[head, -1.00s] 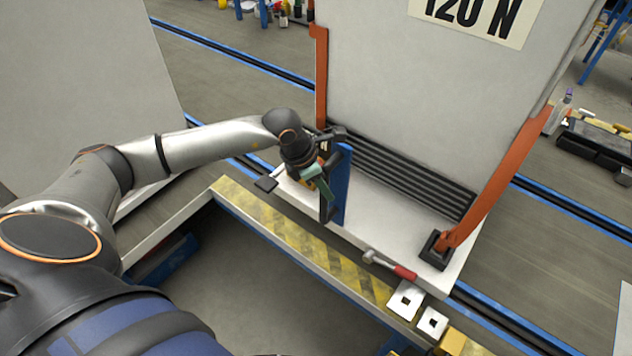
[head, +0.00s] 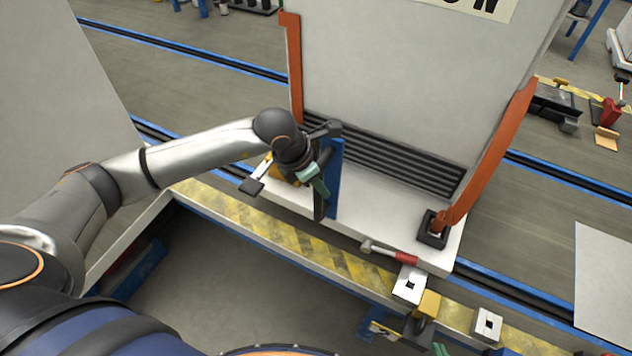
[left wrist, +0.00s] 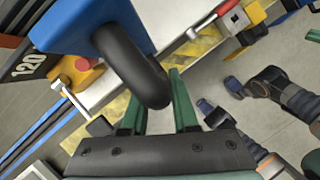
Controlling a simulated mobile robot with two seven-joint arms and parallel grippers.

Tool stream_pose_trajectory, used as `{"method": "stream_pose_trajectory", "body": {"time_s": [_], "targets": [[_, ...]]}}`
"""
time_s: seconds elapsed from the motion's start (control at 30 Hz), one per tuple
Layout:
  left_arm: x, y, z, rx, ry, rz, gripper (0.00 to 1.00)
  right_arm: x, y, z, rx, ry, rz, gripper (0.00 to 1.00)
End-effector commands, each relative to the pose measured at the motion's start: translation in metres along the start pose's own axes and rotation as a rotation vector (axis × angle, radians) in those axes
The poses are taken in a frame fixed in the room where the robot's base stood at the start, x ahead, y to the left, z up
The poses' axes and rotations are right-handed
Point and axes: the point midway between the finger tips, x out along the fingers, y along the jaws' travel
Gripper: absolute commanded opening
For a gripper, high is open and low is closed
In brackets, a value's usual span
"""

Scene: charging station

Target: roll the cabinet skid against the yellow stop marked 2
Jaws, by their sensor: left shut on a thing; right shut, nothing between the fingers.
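The cabinet skid is a tall grey-white cabinet on a white base (head: 345,215). A blue post (head: 334,180) with a black handle (left wrist: 130,60) stands at its front left. My left gripper (head: 318,185) is shut on that handle; the left wrist view shows its green fingers (left wrist: 160,105) around the black bar. A yellow block (head: 428,304), likely a stop, stands on the striped beam just beyond the base's front right corner. I cannot read a number on it, nor tell whether the skid touches it.
A white square plate (head: 409,284) lies beside the yellow block, and another (head: 487,324) farther right. The striped beam (head: 300,246) runs along the front. Blue-edged rails (head: 545,290) continue right, clear nearby.

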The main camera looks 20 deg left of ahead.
Motion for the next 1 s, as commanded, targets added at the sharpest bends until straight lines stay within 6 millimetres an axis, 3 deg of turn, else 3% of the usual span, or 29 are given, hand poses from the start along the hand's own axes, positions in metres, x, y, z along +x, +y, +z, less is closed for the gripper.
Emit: {"method": "stream_pose_trajectory", "body": {"time_s": [0.03,0.07,0.1,0.33,1.0], "targets": [[0.0021,-0.0152,0.0047,0.018,-0.015,-0.033,0.0,0.0003,0.0,0.0003,0.0,0.0,0.0,0.0],[0.0022,-0.0153,0.0046,0.018,-0.015,-0.033,0.0,0.0003,0.0,0.0003,0.0,0.0,0.0,0.0],[0.0023,-0.0153,0.0045,0.018,-0.015,-0.033,0.31,0.0003,0.0,0.0003,0.0,0.0,0.0,0.0],[0.002,-0.014,0.0045,0.016,-0.014,-0.03,0.57,0.0002,0.0001,0.0002,0.0,0.0,0.0,0.0],[0.0005,-0.0084,0.0034,0.01,-0.01,-0.018,0.57,0.0001,0.0002,0.0001,0.0,0.0,0.0,0.0]]}}
